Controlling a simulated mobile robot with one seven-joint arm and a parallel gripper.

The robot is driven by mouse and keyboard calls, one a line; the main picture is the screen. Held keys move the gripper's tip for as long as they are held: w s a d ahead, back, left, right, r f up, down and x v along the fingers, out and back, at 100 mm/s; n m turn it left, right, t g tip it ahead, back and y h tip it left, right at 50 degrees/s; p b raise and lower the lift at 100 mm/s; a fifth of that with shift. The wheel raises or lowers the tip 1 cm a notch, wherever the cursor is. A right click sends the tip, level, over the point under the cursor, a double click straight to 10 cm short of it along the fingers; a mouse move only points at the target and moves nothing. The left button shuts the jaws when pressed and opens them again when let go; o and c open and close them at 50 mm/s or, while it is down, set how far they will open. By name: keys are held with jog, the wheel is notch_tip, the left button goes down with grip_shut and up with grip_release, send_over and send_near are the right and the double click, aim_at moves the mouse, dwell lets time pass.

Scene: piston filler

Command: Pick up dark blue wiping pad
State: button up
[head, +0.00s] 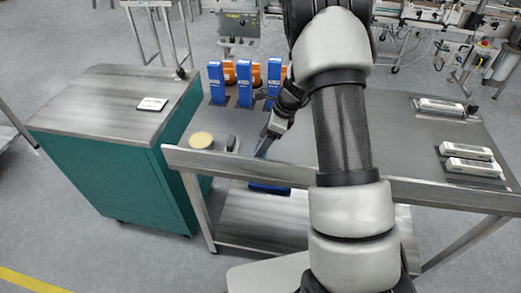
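A small dark block (231,143) stands on the grey table (185,158), right of a round pale-yellow disc; it is too small to tell whether it is the dark blue wiping pad. A flat blue item (269,188) shows below the table's front rail, partly hidden by it. My gripper (264,146) points down over the table, right of the dark block and apart from it. The gap between its fingers is not clear, and nothing is clearly seen in it.
Several blue upright holders (245,83) with orange parts stand behind my gripper. The yellow disc (201,140) is near the front rail. White cases (467,151) lie at right. A teal cabinet (118,180) with a small card (152,104) stands left.

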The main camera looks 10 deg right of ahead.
jog(key=shift+x, duration=1.1)
jog(key=c, duration=1.1)
notch_tip(320, 180, up, 10)
jog(key=shift+r+p, duration=0.1)
jog(key=shift+p, duration=0.3)
jog(key=shift+c, duration=0.2)
